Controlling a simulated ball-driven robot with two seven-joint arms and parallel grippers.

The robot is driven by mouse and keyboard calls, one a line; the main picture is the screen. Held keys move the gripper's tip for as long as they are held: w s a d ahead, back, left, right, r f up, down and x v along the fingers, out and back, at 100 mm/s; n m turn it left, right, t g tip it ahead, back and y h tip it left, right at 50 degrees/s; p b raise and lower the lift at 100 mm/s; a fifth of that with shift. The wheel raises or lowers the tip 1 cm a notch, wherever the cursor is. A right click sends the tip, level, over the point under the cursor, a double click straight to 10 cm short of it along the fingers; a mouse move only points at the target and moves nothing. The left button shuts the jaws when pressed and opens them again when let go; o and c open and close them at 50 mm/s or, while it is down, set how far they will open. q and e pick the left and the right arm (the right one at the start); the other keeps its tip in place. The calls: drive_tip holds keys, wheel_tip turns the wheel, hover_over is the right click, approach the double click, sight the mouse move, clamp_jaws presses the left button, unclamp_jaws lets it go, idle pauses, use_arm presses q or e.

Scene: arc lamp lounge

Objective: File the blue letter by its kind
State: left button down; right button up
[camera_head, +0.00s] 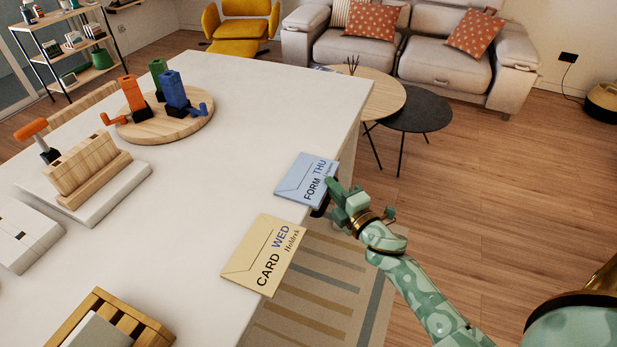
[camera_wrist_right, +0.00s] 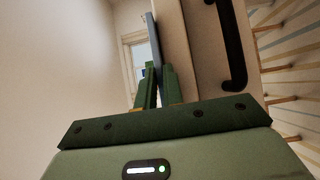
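The blue letter (camera_head: 292,181) lies at the right edge of the white table and juts a little past it. It reads "FORM" and "THU", with smaller print partly covered. My right gripper (camera_head: 335,192) is at its right side, beyond the table edge. In the right wrist view the blue letter (camera_wrist_right: 152,38) shows edge-on between the two close-set fingers (camera_wrist_right: 158,88), which look shut on it. My left gripper is not in view.
The white table (camera_head: 235,120) has clear space in its middle. On it are a wooden slotted block (camera_head: 88,165) on a white base, a round board (camera_head: 165,128) with coloured tools, a white slotted box (camera_head: 22,237) and a wooden crate (camera_head: 150,328). A dark handle (camera_wrist_right: 230,45) is near the fingers.

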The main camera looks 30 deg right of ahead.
clamp_jaws()
drive_tip(key=s+r+p, duration=0.7)
drive_tip(key=s+r, duration=0.6)
drive_tip(key=s, duration=0.1)
drive_tip(key=s+a+r+h, duration=0.1)
drive_tip(key=s+a+r, duration=0.1)
drive_tip(key=a+r, duration=0.4)
drive_tip(key=a, duration=0.4)
drive_tip(key=shift+m, duration=0.3)
